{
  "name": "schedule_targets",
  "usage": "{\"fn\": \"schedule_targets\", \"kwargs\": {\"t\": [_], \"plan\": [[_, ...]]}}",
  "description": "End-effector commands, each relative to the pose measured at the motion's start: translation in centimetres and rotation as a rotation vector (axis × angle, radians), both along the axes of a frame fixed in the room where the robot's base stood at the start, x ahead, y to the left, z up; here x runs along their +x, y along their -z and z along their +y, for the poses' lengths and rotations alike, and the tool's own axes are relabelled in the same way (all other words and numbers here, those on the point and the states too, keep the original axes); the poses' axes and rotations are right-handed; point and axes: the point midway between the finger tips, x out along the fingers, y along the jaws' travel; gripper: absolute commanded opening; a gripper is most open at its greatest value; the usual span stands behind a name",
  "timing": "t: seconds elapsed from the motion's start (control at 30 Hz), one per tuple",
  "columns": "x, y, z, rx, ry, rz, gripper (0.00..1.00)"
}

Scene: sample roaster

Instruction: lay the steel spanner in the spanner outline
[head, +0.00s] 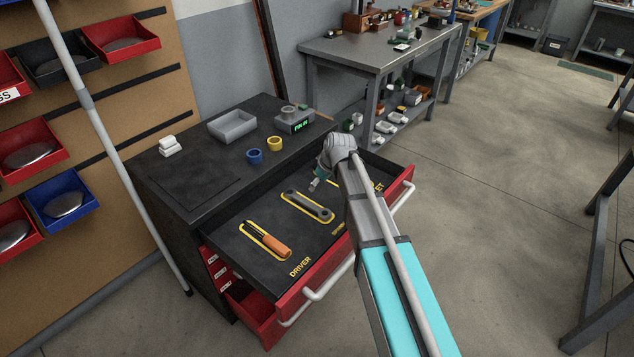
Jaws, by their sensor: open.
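The steel spanner (308,205) is a grey bar lying flat on the dark liner of the open red drawer. It lies within a yellow spanner outline (303,212), whose line shows around it; I cannot tell whether it sits exactly flush. My gripper (315,184) is just behind the spanner, apart from it and above the drawer. It is small in the view, partly hidden by my wrist, and open with nothing seen in it. My arm covers the right part of the drawer and some of the yellow lettering.
An orange-handled screwdriver (267,240) lies in the outline marked DRIVER at the left. The cabinet top (205,190) behind holds a grey tray (232,125), a scale (294,121), and blue (254,156) and yellow (275,143) rings. A lower red drawer (256,315) is partly open.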

Motion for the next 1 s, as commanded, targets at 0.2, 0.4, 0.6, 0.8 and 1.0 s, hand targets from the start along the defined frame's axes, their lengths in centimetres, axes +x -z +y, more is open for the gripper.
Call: {"fn": "schedule_targets", "kwargs": {"t": [0.2,0.4,0.6,0.8,1.0], "plan": [[0.0,0.0,0.0,0.000,0.000,0.000,0.71],[0.0,0.0,0.0,0.000,0.000,0.000,0.71],[-0.3,0.0,-0.3,-0.002,0.010,0.005,0.71],[-3.7,0.4,-3.5,-0.022,0.122,0.065,0.71],[-10.9,1.0,-9.9,-0.071,0.387,0.188,0.71]]}}
